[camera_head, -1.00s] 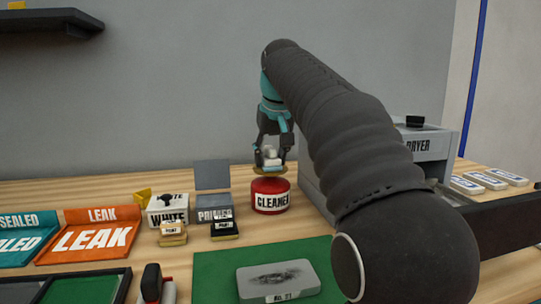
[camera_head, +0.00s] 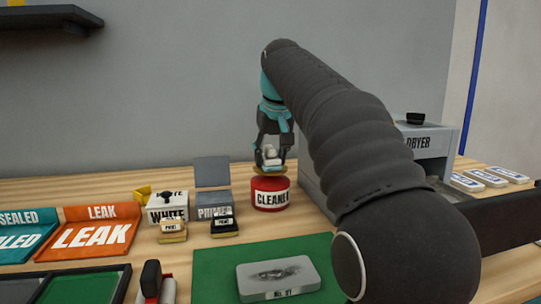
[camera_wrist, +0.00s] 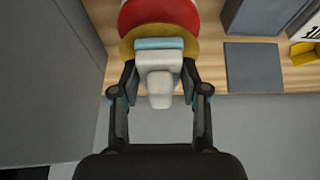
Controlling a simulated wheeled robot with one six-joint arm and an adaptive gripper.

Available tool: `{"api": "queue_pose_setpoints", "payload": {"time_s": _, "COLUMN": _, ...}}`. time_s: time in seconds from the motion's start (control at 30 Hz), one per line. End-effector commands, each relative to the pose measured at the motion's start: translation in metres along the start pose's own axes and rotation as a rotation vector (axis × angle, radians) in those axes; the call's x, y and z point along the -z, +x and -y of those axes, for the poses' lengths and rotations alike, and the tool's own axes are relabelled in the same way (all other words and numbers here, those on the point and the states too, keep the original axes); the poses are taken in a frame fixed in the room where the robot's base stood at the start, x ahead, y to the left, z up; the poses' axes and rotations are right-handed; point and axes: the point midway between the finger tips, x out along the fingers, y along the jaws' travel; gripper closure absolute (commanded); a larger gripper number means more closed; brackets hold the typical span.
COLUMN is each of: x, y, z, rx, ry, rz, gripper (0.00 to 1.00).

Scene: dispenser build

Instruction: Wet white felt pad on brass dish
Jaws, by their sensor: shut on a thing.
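My gripper (camera_head: 271,148) is shut on a white block-like handle (camera_wrist: 160,88), with a pale blue strip (camera_wrist: 155,43) at its far end. The pad's felt face is hidden, and I cannot make out its colour. The brass dish (camera_wrist: 126,46) sits on top of the red CLEANER can (camera_head: 271,194). It also shows in the head view (camera_head: 259,171) just under the held piece. The pad end is at the dish, and I cannot tell whether it touches or hovers just above.
The grey dryer (camera_head: 432,143) stands close on the right. WHITE (camera_head: 172,213) and PRIMER (camera_head: 213,213) boxes stand left of the can, with small pads in front. A grey numbered plate (camera_head: 279,279) lies on the green mat (camera_head: 214,267). LEAK (camera_head: 97,235) and SEALED (camera_head: 22,243) trays are further left.

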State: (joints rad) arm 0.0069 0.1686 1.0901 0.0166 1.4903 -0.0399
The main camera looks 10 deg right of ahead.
Motion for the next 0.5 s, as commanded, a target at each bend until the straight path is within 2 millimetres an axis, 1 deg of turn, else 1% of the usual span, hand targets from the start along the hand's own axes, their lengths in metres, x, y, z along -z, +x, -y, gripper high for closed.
{"api": "queue_pose_setpoints", "payload": {"time_s": 0.17, "x": 0.001, "y": -0.003, "z": 0.0, "rx": 0.0, "ry": 0.0, "rz": 0.001, "gripper": 0.87}}
{"api": "queue_pose_setpoints", "payload": {"time_s": 0.5, "x": 0.01, "y": -0.024, "z": 0.0, "rx": 0.0, "ry": 0.0, "rz": 0.0, "gripper": 0.87}}
